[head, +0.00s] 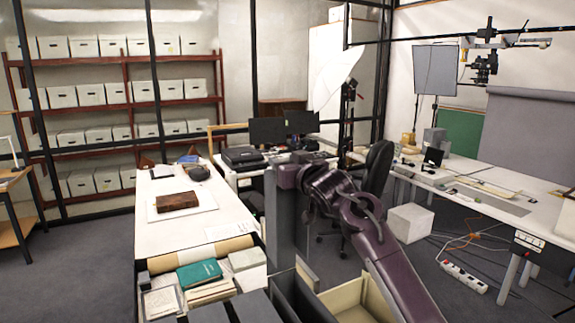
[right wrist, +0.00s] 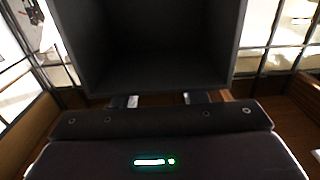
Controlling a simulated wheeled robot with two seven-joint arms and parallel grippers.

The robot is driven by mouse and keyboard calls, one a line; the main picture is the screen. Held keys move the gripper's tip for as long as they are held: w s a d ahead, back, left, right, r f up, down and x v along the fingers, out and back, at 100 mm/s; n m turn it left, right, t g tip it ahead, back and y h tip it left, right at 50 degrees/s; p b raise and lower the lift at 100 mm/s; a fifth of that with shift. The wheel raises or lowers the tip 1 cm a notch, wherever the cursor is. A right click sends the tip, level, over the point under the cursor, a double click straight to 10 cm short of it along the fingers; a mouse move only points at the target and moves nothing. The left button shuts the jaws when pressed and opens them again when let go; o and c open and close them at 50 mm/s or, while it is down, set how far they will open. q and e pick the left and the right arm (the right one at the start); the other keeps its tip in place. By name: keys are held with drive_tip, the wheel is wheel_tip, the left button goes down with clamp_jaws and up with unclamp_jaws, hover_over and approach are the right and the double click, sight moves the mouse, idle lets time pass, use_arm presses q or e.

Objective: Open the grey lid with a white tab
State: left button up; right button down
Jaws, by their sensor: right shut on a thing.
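The grey lid (head: 280,225) stands upright on edge in the head view, near the bottom middle, above a row of grey boxes. My right gripper (head: 286,178) is at its upper end, with my purple arm reaching in from the lower right. In the right wrist view, the fingers (right wrist: 163,99) are shut at the edge of a hollow dark grey shape (right wrist: 150,45), which appears to be the lid's inside. The white tab is not visible in either view. My left gripper is not in view.
An open box with a cream inside (head: 350,298) stands by the lid. The white table (head: 165,238) holds a brown book (head: 177,201) and, at its near end, a green book (head: 199,273). A white cube (head: 410,223) stands on the floor to the right.

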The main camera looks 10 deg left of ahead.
sight(282, 159)
drive_tip(key=x, duration=0.3)
drive_tip(key=shift+r, duration=0.15)
drive_tip(key=shift+w+a+p, duration=0.15)
drive_tip(key=shift+w+p, duration=0.15)
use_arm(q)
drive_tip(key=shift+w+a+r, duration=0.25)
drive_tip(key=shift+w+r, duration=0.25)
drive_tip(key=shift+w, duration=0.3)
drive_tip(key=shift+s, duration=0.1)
